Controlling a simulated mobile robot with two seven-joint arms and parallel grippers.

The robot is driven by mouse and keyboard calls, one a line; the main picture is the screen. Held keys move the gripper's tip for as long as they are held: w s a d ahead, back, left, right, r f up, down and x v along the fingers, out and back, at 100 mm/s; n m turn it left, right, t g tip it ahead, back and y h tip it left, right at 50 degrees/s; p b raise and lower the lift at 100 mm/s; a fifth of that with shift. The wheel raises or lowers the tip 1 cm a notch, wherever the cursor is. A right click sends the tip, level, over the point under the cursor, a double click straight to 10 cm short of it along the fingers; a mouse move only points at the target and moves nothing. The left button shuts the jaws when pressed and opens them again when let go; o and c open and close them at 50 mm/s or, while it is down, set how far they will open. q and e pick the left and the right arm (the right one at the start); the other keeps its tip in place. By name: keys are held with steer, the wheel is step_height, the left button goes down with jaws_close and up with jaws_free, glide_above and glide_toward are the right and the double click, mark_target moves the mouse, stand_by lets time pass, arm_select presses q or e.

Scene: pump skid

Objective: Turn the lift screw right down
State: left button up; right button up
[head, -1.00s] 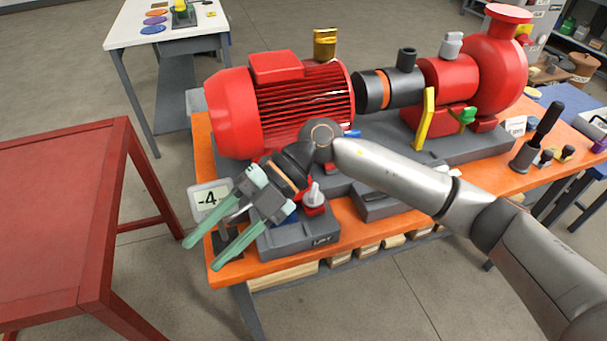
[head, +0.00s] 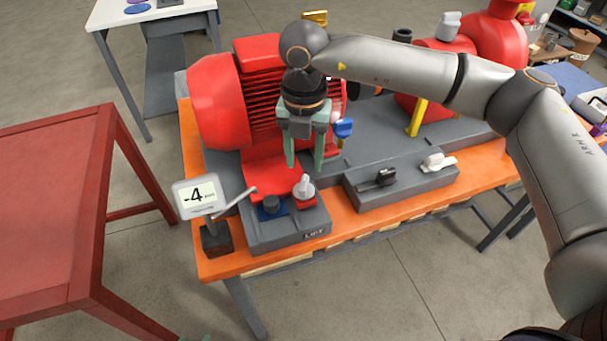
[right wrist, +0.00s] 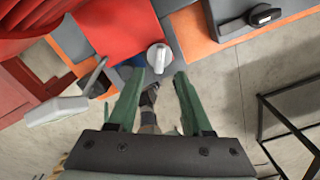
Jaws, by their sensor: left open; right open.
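The grey block with a label on its front (head: 290,234) sits at the near left corner of the orange bench. It carries a pale knob (head: 304,188) on a red base and a dark knob (head: 270,204) on a blue base. I cannot tell for sure which is the lift screw. The pale knob also shows in the right wrist view (right wrist: 158,57), just beyond the fingertips. My right gripper (head: 305,164) is open, empty and pointing down, above and behind the pale knob. Only green tips of my left gripper (head: 195,338) show at the bottom edge.
A display (head: 197,195) reading -4 stands left of the block, with a metal arm beside it. The red motor (head: 222,105) is close behind my right gripper. A grey box with two switches (head: 400,188) lies to the right. A red table (head: 50,215) stands left.

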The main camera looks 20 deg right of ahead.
mark_target(304, 182)
step_height(304, 182, down, 6)
steer(key=shift+f+p, duration=0.25)
steer(key=shift+p, duration=0.1)
jaws_close()
stand_by(0.5)
